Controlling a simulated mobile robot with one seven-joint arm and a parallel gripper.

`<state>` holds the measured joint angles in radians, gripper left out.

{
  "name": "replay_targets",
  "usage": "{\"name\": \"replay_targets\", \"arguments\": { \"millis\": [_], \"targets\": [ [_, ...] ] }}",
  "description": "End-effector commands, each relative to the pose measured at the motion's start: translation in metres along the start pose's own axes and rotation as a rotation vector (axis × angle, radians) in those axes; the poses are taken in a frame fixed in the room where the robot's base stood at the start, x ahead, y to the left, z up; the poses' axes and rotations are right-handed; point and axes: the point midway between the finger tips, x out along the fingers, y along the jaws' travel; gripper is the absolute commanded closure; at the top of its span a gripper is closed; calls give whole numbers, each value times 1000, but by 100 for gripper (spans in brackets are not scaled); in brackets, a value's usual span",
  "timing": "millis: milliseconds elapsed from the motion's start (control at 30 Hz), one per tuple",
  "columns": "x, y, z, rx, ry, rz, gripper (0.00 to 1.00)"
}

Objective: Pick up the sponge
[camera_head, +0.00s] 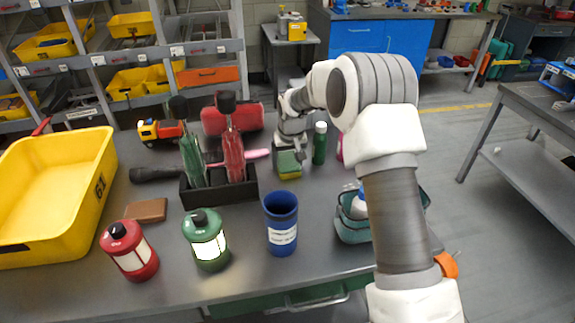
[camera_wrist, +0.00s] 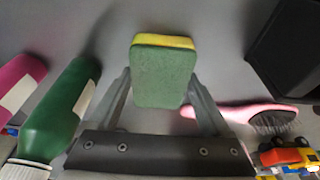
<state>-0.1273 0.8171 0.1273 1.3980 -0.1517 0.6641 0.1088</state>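The sponge (camera_head: 289,164) is a green and yellow block at the back of the workbench, under my gripper (camera_head: 290,150). In the wrist view the sponge (camera_wrist: 164,75) shows its green face, with a yellow layer along the top edge. The two fingers of my gripper (camera_wrist: 161,85) reach the sponge's left and right sides and look closed against it. The fingertips are partly hidden by the sponge. I cannot tell whether the sponge touches the bench.
A green bottle (camera_head: 320,144) stands close to the right of the sponge. A black caddy (camera_head: 219,192) with tall bottles is to the left. A pink-handled brush (camera_wrist: 235,112) lies near the fingers. A blue cup (camera_head: 281,215) and teal basket (camera_head: 352,229) are nearer the front.

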Motion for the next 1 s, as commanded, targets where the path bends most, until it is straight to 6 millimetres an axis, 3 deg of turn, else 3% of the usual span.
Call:
{"name": "replay_targets", "arguments": {
  "millis": [33, 267, 567, 1000],
  "targets": [
    [0, 0, 0, 0, 0, 0, 29],
    [0, 0, 0, 0, 0, 0, 70],
    [-6, 0, -2, 1, 1, 0, 72],
    [-82, 0, -24, 0, 3, 0, 72]
  ]
}}
